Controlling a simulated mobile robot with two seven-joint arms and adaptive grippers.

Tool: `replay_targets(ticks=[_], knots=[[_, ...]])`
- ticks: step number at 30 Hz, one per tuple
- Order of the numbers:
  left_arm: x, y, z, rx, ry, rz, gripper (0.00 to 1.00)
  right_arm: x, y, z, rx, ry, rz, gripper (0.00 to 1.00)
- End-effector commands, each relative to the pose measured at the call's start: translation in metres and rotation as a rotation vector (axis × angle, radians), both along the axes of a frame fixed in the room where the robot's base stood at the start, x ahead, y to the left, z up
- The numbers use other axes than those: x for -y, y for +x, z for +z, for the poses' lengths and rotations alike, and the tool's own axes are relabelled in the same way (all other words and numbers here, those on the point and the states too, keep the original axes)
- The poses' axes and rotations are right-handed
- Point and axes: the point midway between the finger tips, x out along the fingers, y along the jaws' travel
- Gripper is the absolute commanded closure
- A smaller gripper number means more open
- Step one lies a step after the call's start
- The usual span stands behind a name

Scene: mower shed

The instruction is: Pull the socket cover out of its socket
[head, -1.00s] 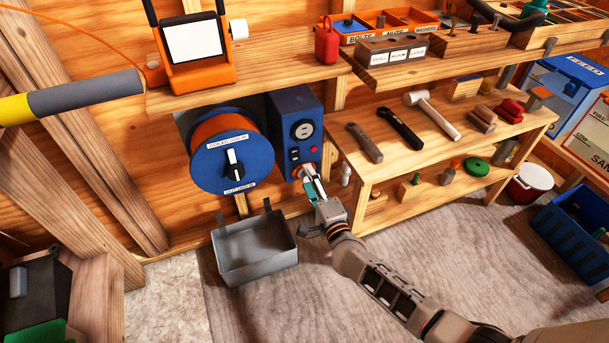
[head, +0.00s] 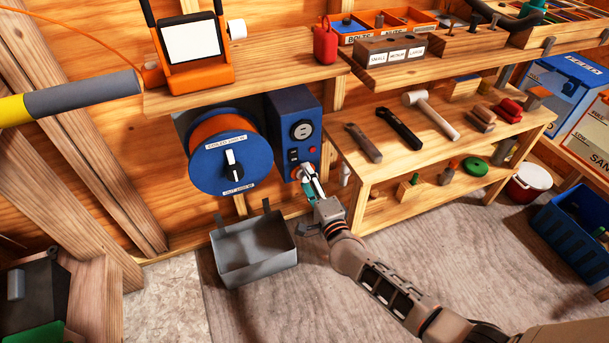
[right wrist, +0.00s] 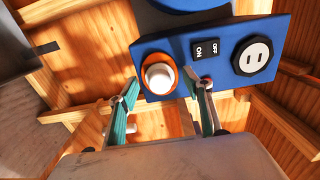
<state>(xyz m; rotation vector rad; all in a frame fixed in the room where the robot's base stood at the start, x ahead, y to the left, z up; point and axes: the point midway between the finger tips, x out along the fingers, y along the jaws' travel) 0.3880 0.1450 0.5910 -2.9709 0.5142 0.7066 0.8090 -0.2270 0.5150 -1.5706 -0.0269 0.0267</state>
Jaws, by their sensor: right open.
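The socket cover (right wrist: 160,77) is a round white cap in an orange ring on the front of a blue box (right wrist: 215,62). In the head view my right gripper (head: 308,182) is at the lower part of this box (head: 290,112) and largely hides the cover. In the right wrist view its two teal-padded fingers are apart, one on each side below the cover, with the cap showing between their tips. I cannot tell whether either finger touches it. The cover appears seated in its socket. My left gripper is not in view.
A blue cable reel (head: 230,163) is left of the box. A grey open bin (head: 254,250) is below. A shelf with tools (head: 350,160) stands close on the right.

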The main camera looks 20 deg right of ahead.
Motion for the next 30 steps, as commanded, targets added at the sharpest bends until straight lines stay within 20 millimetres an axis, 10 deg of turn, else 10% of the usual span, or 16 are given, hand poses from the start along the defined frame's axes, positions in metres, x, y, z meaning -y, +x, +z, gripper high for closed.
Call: replay_targets(ticks=[10, 16, 30], knots=[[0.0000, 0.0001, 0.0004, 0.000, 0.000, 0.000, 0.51, 0.0000, 0.0000, 0.0001, 0.000, 0.000, 0.000, 0.50], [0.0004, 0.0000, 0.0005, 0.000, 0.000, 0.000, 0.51, 0.0001, 0.0002, 0.0003, 0.000, 0.000, 0.000, 1.00], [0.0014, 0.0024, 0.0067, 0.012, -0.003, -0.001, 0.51, 0.0009, -0.0051, 0.0036, 0.004, -0.001, 0.000, 1.00]])
